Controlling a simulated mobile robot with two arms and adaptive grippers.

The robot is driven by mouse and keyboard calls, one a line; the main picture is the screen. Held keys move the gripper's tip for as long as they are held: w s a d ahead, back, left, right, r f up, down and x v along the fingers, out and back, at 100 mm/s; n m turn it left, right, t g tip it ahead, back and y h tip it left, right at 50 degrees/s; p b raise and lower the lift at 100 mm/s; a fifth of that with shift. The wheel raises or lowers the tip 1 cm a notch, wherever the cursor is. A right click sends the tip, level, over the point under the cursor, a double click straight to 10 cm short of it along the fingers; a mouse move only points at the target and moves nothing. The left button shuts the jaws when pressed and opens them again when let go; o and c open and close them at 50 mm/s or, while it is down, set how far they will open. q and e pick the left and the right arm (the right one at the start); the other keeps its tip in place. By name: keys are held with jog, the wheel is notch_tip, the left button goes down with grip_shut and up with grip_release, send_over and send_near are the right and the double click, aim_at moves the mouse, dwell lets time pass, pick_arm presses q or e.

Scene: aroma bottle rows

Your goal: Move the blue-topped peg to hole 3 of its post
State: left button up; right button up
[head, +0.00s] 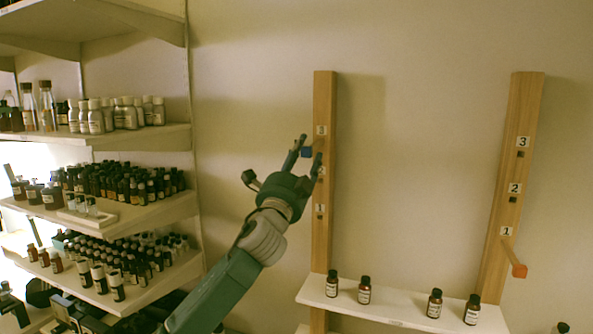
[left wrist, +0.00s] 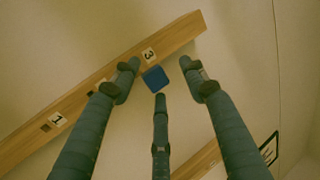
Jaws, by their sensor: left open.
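The blue-topped peg (head: 307,151) is at the left wooden post (head: 324,100), level with the spot just below label 3 (head: 321,130). It appears to stick out from hole 3; its shaft and the hole are hidden. In the left wrist view its square blue top (left wrist: 155,78) lies between my spread fingertips, with label 3 (left wrist: 149,54) beside it. My left gripper (head: 310,147) is open around the blue top, with gaps showing at the fingers. The hole under label 1 (head: 320,208) is empty. Label 2 is mostly hidden by a finger. My right gripper is not in view.
A second post (head: 524,100) on the right holds an orange-topped peg (head: 519,271) at its label 1. A low white shelf (head: 395,310) with several small brown bottles (head: 364,291) runs between the posts. Shelves crowded with bottles (head: 150,218) stand at left. The wall between the posts is clear.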

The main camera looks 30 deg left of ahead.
pick_arm(q)
jog(key=v, duration=0.7)
jog(key=shift+s, duration=0.25)
